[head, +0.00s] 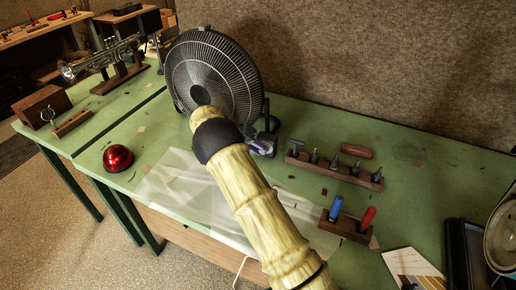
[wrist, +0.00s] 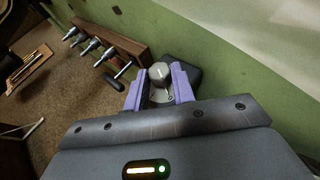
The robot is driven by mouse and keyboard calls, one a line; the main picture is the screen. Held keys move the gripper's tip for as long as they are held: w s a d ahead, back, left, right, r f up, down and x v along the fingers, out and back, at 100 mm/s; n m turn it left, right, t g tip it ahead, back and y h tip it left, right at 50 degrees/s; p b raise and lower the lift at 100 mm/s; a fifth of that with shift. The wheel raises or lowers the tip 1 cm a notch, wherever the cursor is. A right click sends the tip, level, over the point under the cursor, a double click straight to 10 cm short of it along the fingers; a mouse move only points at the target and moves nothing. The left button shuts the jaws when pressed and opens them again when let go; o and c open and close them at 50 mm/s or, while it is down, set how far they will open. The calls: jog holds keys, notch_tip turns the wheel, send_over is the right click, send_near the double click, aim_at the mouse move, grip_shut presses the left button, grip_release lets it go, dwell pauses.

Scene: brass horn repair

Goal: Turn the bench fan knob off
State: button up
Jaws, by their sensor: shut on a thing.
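The black bench fan (head: 222,72) stands on the green bench, its round grille facing left and toward me. In the wrist view a grey round knob (wrist: 160,72) with a pale pointer line sits at the dark fan base (wrist: 186,72). My gripper (wrist: 160,88) has its two purple fingers on either side of the knob, shut on it. In the head view my gripper (head: 263,147) shows only partly beside the fan's base, behind my arm, and the knob is hidden there.
A wooden rack (head: 335,171) with several metal tools stands right of my gripper. A smaller block (head: 346,224) holds blue and red handles. A red dome (head: 118,158) lies at the left. A trumpet (head: 103,59) rests at the back left.

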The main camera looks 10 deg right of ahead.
jog(key=o, duration=1)
jog(key=shift+a, duration=0.1)
jog(key=v, duration=1.7)
jog(key=shift+w+r, duration=0.1)
jog(key=shift+r, duration=0.05)
